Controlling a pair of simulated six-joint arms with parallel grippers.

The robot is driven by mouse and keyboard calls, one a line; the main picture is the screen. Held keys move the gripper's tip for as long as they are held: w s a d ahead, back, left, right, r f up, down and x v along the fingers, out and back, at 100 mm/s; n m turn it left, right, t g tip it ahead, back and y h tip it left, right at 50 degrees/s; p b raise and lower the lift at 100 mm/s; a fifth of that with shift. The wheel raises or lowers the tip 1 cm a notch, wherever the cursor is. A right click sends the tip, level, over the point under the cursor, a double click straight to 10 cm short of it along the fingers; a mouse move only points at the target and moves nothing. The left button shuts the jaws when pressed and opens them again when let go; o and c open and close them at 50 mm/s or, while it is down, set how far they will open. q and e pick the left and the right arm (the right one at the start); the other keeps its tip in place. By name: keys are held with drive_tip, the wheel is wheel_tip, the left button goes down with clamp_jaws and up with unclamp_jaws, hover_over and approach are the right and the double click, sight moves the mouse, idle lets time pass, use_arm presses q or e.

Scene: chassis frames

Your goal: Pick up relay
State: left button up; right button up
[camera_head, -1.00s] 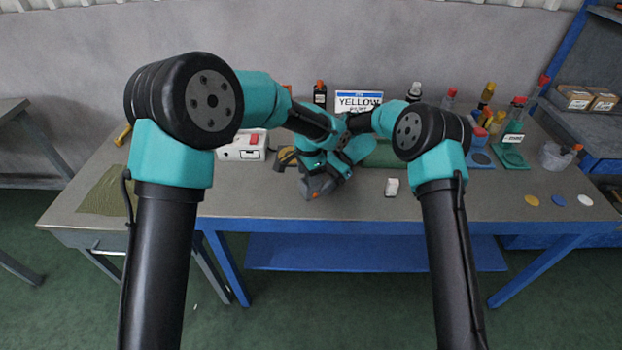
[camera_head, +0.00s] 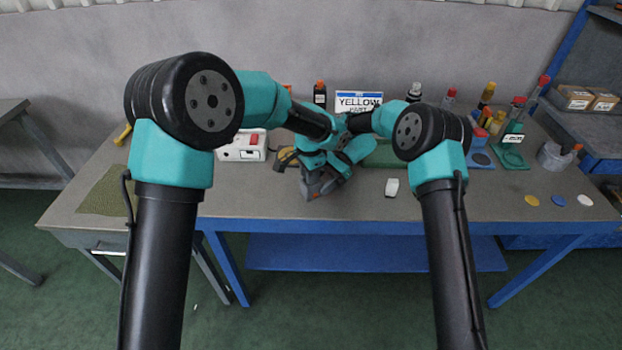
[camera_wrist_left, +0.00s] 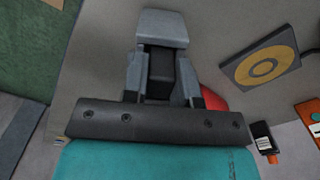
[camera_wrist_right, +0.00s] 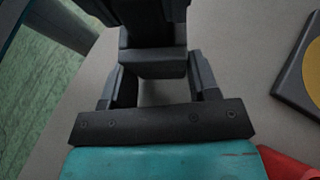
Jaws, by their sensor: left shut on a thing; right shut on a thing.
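My two grippers meet low over the front middle of the bench in the head view, so close that they hide what they hold there. In the left wrist view my left gripper (camera_wrist_left: 161,80) is shut on a dark block (camera_wrist_left: 161,65), with a lighter grey piece (camera_wrist_left: 163,25) beyond its tips. In the right wrist view my right gripper (camera_wrist_right: 155,85) is shut on a dark grey block (camera_wrist_right: 153,63). This may be the relay, gripped by both, but I cannot tell for certain. A small white block (camera_head: 392,187) lies on the bench to the right of the grippers.
A white box with a red part (camera_head: 241,148) stands left of the grippers. A yellow-ringed dark plate (camera_wrist_left: 260,67) lies near the left gripper. Bottles and stands (camera_head: 512,135) crowd the right back, near coloured discs (camera_head: 557,200).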

use_arm(q)
wheel_tip(320, 180, up, 10)
idle(0.7)
use_arm(e)
drive_tip(key=o, duration=0.8)
drive_tip(key=shift+w+d+r, duration=0.1)
drive_tip(key=v, duration=1.1)
drive_tip(key=shift+w+d+r, duration=0.15)
drive_tip(key=shift+w+d, duration=0.05)
drive_tip(key=shift+d, duration=0.05)
